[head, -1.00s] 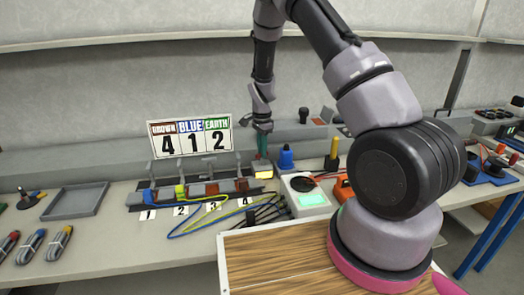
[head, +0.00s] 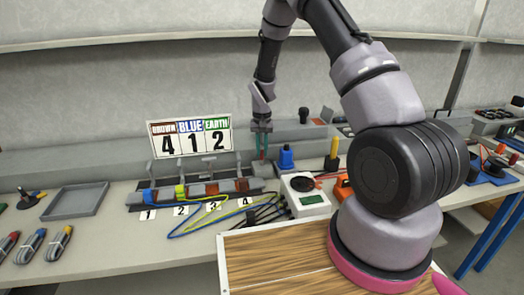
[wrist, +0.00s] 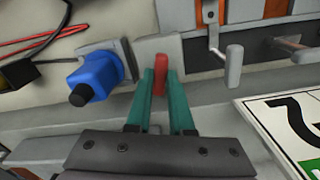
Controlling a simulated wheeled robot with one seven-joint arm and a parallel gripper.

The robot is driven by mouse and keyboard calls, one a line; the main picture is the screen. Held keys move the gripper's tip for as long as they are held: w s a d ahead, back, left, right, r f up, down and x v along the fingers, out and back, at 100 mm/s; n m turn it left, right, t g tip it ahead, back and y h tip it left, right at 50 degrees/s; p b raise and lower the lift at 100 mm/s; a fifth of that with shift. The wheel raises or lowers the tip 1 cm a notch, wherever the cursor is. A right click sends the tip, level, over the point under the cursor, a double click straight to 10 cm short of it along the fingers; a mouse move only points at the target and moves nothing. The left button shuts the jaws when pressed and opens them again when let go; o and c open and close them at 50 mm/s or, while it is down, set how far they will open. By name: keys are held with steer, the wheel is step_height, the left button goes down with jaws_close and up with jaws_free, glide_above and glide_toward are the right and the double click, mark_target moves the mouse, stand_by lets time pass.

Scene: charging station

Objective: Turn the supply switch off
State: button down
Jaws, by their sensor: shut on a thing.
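The supply switch is a small pale grey box, seen in the wrist view (wrist: 171,46) with a red lever (wrist: 160,75) on it. In the head view the switch box (head: 263,170) stands at the right end of the row of terminals. My gripper (wrist: 160,70) has its two teal fingers on either side of the red lever and is shut on it. In the head view my gripper (head: 261,147) points down at the box, and the lever is hidden between the fingers.
A blue knobbed part (head: 286,158) stands close to the right of the switch. A meter with a dull screen (head: 311,199), clamp levers with coloured wires, and a number card (head: 190,138) are nearby. A grey tray (head: 75,201) lies at the left.

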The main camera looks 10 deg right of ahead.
mark_target(262, 153)
steer(key=shift+n, duration=1.5)
steer(key=c, duration=0.8)
jaws_free()
steer(key=shift+r, duration=0.1)
step_height(262, 153, up, 11)
